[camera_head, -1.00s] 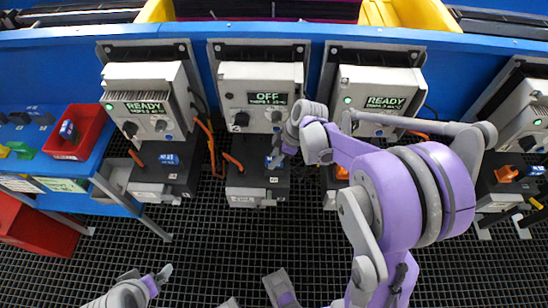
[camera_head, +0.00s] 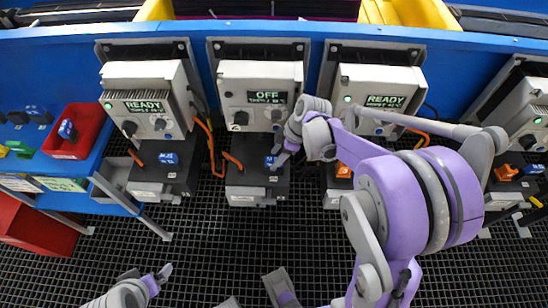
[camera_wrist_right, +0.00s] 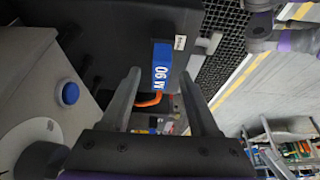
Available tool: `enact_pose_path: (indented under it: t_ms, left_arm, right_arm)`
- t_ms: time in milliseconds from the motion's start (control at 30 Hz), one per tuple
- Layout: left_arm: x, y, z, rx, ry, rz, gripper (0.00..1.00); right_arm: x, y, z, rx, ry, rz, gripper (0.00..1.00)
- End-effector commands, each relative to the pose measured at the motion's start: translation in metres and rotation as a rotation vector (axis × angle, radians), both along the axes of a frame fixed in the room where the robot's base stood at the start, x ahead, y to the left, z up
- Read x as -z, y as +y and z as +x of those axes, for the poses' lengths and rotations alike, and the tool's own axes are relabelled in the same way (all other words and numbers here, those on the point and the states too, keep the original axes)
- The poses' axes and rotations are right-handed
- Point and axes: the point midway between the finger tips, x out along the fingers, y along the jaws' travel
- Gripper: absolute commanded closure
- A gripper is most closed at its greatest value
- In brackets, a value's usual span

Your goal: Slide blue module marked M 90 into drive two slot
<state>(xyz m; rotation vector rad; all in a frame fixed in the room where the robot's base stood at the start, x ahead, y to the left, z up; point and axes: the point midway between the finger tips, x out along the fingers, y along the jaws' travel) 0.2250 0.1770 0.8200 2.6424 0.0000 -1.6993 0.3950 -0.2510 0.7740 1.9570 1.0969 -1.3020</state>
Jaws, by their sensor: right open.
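The blue module (camera_head: 271,161) marked M 90 sits in the dark box (camera_head: 243,178) below the middle drive unit (camera_head: 262,95), whose panel shows 2 and whose screen reads OFF. In the right wrist view the module (camera_wrist_right: 162,68) shows its lettered blue face against the dark box, just beyond my fingertips. How deep it sits is not clear. My right gripper (camera_head: 281,158) is beside it in the head view; in the wrist view the gripper (camera_wrist_right: 160,80) is open, with nothing held between its fingers. My left gripper (camera_head: 163,273) is low at the left, away from the drives; its jaw opening is unclear.
Drive units reading READY stand left (camera_head: 145,98) and right (camera_head: 382,98), with a blue module (camera_head: 169,158) in the left one's box. A red bin (camera_head: 78,135) holds a blue piece. Orange cables (camera_head: 209,142) hang between the drives. Dark grid floor (camera_head: 200,240) is open in front.

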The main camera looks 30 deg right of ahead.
Motion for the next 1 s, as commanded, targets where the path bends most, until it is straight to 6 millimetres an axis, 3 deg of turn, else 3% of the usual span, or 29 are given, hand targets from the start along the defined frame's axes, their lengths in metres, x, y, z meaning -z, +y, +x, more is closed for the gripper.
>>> enact_pose_path:
  t_ms: [200,400,600,1000]
  left_arm:
    - [-0.010,0.000,0.001,0.000,-0.003,0.000,0.00]
    - [-0.015,0.000,0.001,0.000,-0.005,0.000,0.00]
    - [-0.016,0.000,0.001,0.000,-0.005,0.000,0.00]
    - [-0.016,0.000,0.001,0.000,-0.005,0.000,0.00]
  right_arm:
    - [-0.045,-0.015,-0.010,0.003,-0.001,-0.001,0.38]
    - [-0.073,-0.026,-0.016,0.001,-0.001,0.001,0.38]
    - [-0.082,-0.029,-0.018,0.000,-0.001,0.000,0.38]
    - [-0.082,-0.029,-0.018,-0.001,-0.001,0.001,0.38]
